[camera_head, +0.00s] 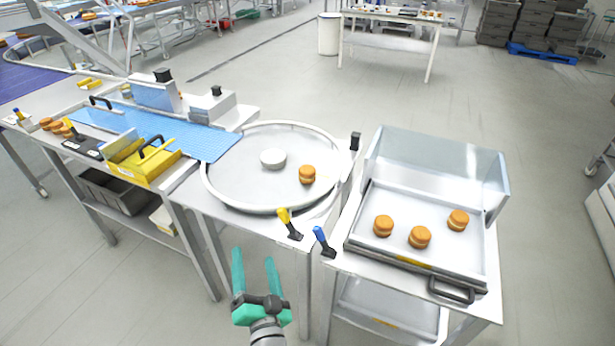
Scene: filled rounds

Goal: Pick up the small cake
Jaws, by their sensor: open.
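One small orange-brown cake (307,174) sits on the round metal turntable (230,187), right of its middle. Three similar cakes lie on the square metal tray on the right: a left one (383,226), a front one (420,237) and a back one (458,220). I cannot tell which of these the task means. My green gripper (254,256) is open and empty. It shows in front of the tables, below and left of the turntable cake, apart from all the cakes.
A pale round hub (273,158) stands mid-turntable. A yellow-handled tool (289,224) and a blue-handled tool (323,242) lie at the table's front edge. The tray (400,255) has a raised back guard (437,165). A blue conveyor belt (165,133) adjoins on the left.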

